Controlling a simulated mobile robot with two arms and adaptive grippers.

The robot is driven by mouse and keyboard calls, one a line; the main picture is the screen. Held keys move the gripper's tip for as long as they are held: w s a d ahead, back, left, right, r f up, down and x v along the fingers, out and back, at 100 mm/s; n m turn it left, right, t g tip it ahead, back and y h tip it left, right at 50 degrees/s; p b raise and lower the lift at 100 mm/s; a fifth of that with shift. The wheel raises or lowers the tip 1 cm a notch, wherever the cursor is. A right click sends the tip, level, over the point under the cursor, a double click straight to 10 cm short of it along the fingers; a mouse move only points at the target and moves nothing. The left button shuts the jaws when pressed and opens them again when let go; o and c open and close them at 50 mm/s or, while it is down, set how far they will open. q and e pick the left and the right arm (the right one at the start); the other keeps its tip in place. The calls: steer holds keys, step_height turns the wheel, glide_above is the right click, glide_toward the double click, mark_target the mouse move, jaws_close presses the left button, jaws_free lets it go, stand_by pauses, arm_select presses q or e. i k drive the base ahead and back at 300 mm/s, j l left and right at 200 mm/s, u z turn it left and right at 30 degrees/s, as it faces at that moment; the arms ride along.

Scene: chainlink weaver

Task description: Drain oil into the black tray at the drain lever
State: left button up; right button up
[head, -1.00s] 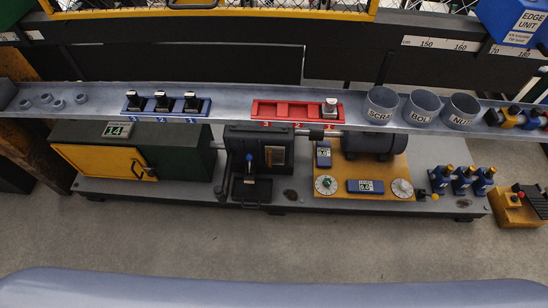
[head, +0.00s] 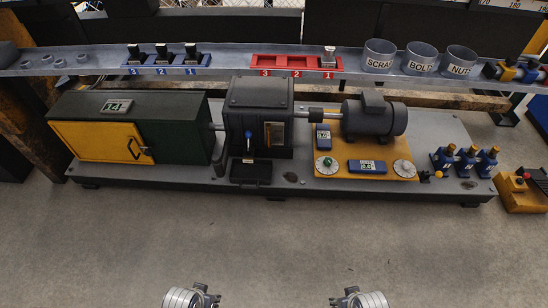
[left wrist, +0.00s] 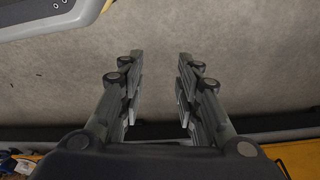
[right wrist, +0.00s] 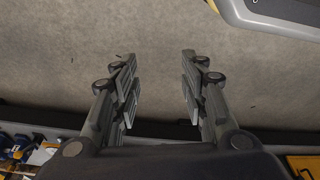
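The black tray (head: 251,171) sits low at the front of the dark gearbox housing (head: 258,115) on the machine bed. The drain lever (head: 248,145), with a blue end, stands upright just above the tray. I cannot tell whether the tray holds any oil. My left gripper (head: 206,296) and right gripper (head: 346,298) are at the bottom edge of the head view, well apart from the machine. The left wrist view shows the left fingers (left wrist: 159,65) spread and empty. The right wrist view shows the right fingers (right wrist: 160,65) spread and empty.
A green cabinet with a yellow door (head: 100,143) is left of the housing; a motor (head: 372,116) is right. A shelf behind holds a blue rack (head: 161,71), a red rack (head: 296,74) and bins, including SCRAP (head: 379,58). Floor (head: 280,235) in front is clear.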

mark_target(248, 135)
steer(key=i+l, duration=0.15)
steer(key=i, duration=1.05)
steer(key=i+j, duration=0.15)
steer(key=i, duration=0.25)
